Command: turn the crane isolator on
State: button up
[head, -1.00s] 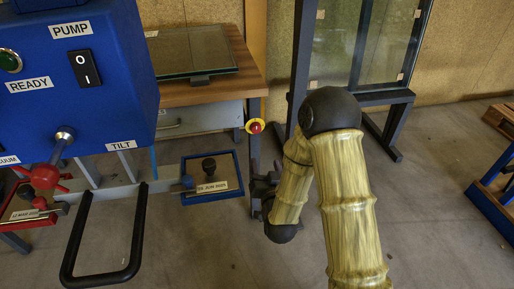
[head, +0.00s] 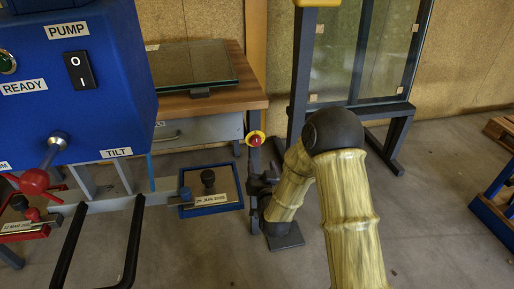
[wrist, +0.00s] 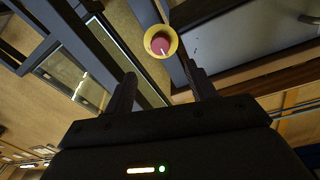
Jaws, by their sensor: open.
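The crane isolator (head: 255,140) is a red rotary knob on a round yellow collar, mounted on an upright post. My gripper (head: 262,182) is below the isolator in the head view and looks small and dark there. In the wrist view my gripper (wrist: 161,80) has its two dark fingers spread apart, with nothing between them. The fingers do not appear to touch the isolator.
A wooden bench (head: 215,99) carries a glass pane behind the post. A glass frame (head: 355,108) stands behind my arm. A blue tray (head: 213,209) is low left of my gripper.

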aim_at(257, 143)
jog(key=b+x, duration=0.2)
jog(key=x, duration=0.9)
jog(key=shift+s, duration=0.1)
jog(key=c, duration=1)
